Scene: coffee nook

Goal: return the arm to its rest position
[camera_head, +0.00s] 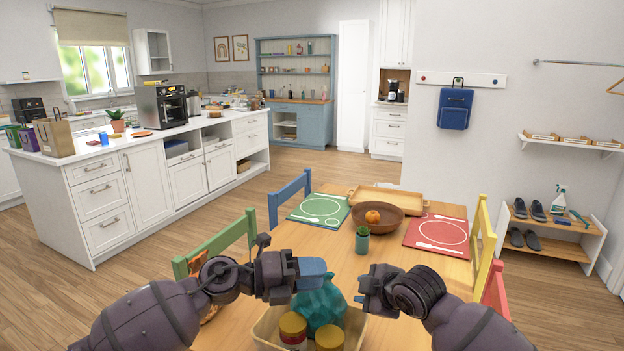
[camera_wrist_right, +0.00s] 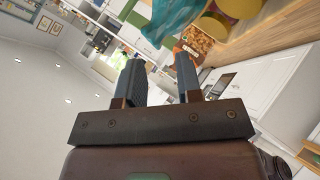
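My left gripper (camera_head: 318,270) is above the table, just over a teal crumpled bag (camera_head: 322,306). Its fingers point right and are seen edge-on, so whether they are apart does not show. My right gripper (camera_head: 362,288) is to the right of the bag, its arm coming in from the lower right. In the right wrist view, the two fingers of the right gripper (camera_wrist_right: 160,80) stand apart with nothing between them. The teal bag also shows at the top of that view (camera_wrist_right: 170,18).
A light tray (camera_head: 262,328) at the table's near edge holds the bag and two jars with yellow lids (camera_head: 292,326). Farther back are a small potted plant (camera_head: 362,240), a brown bowl (camera_head: 390,222) with an orange fruit, and green (camera_head: 305,208) and red (camera_head: 422,238) placemats. Chairs flank the table.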

